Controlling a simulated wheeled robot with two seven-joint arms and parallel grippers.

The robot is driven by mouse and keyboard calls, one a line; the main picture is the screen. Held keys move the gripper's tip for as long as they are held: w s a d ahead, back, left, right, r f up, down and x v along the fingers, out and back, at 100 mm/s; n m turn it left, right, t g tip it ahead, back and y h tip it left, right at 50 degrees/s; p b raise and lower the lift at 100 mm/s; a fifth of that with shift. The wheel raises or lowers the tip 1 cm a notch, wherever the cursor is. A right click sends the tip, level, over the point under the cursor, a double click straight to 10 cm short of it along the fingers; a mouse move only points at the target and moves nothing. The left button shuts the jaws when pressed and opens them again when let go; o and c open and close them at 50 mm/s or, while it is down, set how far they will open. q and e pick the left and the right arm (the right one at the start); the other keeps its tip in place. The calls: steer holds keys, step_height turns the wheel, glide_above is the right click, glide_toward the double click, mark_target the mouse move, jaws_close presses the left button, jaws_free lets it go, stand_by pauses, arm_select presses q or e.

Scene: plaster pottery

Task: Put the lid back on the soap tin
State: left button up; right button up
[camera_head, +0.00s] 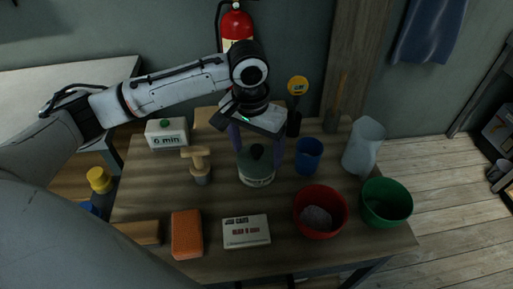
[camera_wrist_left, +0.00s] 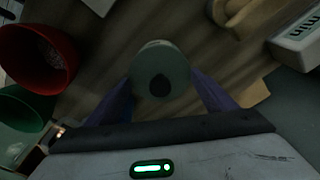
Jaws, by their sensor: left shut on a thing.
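The soap tin (camera_head: 257,179) is a round grey-green tin with a pale printed label, standing upright in the middle of the table. Its grey-green lid (camera_head: 245,158), with a dark knob, is at the tin's top; I cannot tell whether it is fully seated. In the left wrist view the lid (camera_wrist_left: 146,66) shows from above as a round disc. My left gripper (camera_head: 256,150) comes down from above with its purple fingers on either side of the lid, shut on it. The fingers also show in the left wrist view (camera_wrist_left: 163,85). My right gripper is not in view.
A blue cup (camera_head: 308,156) stands close right of the tin, and a wooden-handled tool (camera_head: 197,163) stands left. Red (camera_head: 328,223) and green (camera_head: 386,203) bowls, a white box (camera_head: 246,231) and an orange block (camera_head: 187,234) are nearer the front. A translucent jug (camera_head: 364,146) stands right.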

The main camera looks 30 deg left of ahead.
arm_select(q)
steer(key=o, duration=1.1)
steer(key=shift+o, duration=0.3)
steer(key=shift+r, duration=0.1)
steer(key=shift+r, duration=3.45)
steer(key=shift+c, duration=0.3)
jaws_close()
steer(key=shift+f, duration=0.1)
